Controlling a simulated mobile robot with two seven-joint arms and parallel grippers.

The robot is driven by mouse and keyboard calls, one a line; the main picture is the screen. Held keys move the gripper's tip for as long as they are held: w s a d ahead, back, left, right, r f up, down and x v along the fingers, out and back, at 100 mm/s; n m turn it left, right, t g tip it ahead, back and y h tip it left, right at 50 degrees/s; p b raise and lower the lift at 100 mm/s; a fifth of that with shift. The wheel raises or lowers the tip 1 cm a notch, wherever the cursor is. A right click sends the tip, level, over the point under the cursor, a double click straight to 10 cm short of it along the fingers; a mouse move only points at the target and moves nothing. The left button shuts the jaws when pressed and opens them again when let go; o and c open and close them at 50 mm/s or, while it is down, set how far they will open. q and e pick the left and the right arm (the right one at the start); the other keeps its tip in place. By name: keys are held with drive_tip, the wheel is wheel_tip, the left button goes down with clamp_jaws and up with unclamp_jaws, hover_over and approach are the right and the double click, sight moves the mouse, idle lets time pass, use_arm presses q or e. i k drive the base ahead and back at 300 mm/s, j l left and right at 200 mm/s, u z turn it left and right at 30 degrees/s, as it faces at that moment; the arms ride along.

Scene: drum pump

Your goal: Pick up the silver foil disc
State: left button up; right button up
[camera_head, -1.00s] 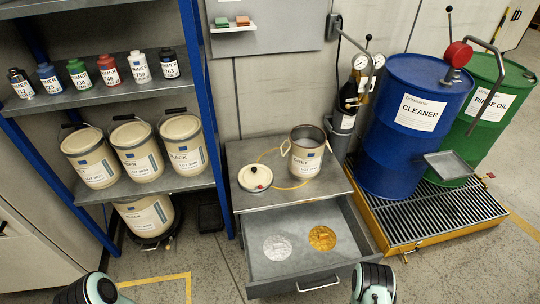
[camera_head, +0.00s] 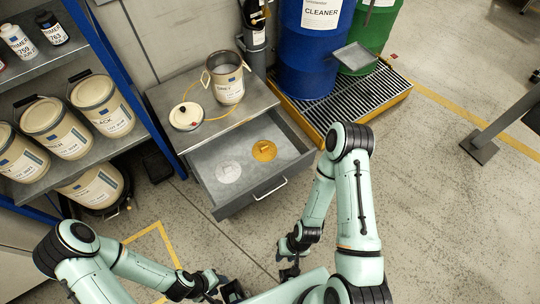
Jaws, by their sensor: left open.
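The silver foil disc (camera_head: 228,172) lies flat on the floor of the open drawer (camera_head: 232,205), left of a gold foil disc (camera_head: 263,151). Nothing covers it. My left gripper (camera_head: 226,291) is at the bottom of the view, below and well apart from the drawer. It is open and empty. My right gripper (camera_head: 289,273) is low in the middle, in front of the drawer and apart from it. It is small and dark, so its jaw opening cannot be made out.
The drawer handle (camera_head: 270,189) faces me. On the cabinet top (camera_head: 170,99) stand an open can (camera_head: 228,84) and a lid (camera_head: 187,116). A shelf post (camera_head: 122,75) rises at left. The blue drum (camera_head: 312,60) stands behind at right. Floor in front is clear.

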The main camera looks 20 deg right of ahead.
sight(228, 171)
drive_tip(key=k+z, duration=0.15)
drive_tip(key=z, duration=0.15)
drive_tip(key=k+l+z, duration=0.1)
drive_tip(key=z, duration=0.25)
drive_tip(key=j+z, duration=0.1)
drive_tip(key=z, duration=0.3)
drive_tip(key=j+z, duration=0.1)
drive_tip(key=z, duration=0.25)
drive_tip(key=j+z, duration=0.1)
drive_tip(key=z, duration=0.3)
drive_tip(key=j+z, duration=0.15)
drive_tip(key=z, duration=0.25)
drive_tip(key=j+z, duration=0.35)
drive_tip(key=j, duration=0.15)
drive_tip(key=k+j+z, duration=0.15)
drive_tip(key=j+z, duration=0.2)
drive_tip(key=j, duration=0.15)
drive_tip(key=k+j, duration=0.15)
drive_tip(key=j, duration=0.25)
drive_tip(key=k+j+z, duration=0.1)
drive_tip(key=j, duration=0.3)
drive_tip(key=k+j, duration=0.2)
drive_tip(key=j, duration=0.15)
drive_tip(key=k+j+z, duration=0.1)
drive_tip(key=j, duration=0.3)
drive_tip(key=k, duration=0.05)
